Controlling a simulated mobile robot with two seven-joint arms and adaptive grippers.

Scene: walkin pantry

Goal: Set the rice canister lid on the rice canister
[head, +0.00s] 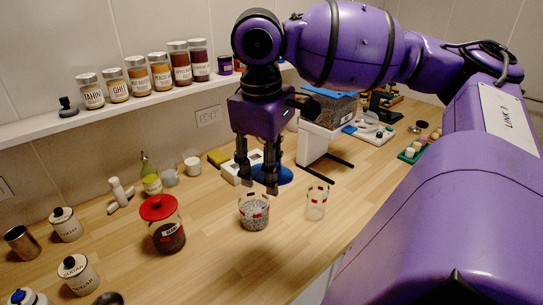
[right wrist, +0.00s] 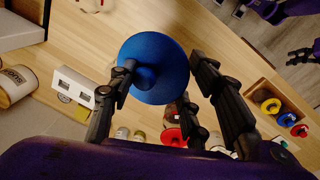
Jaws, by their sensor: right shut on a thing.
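The blue rice canister lid (head: 281,175) is a round disc below and just right of the fingers of my right gripper (head: 258,183). In the right wrist view the lid (right wrist: 160,62) lies across the fingers of the right gripper (right wrist: 165,82), which is shut on it. A clear, open canister of pale speckled grain (head: 254,214), seemingly the rice canister, stands on the counter below the gripper, apart from the lid. In the right wrist view I cannot make it out. A black gripper, seemingly my left (right wrist: 300,55), shows small at the upper right; its jaws are unclear.
An empty clear canister (head: 317,204) stands close to the right of the grain canister. A red-lidded jar (head: 163,226) stands to the left. A white dispenser (head: 318,142) is behind. Jars line the shelf (head: 130,104). The counter in front (head: 225,270) is clear.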

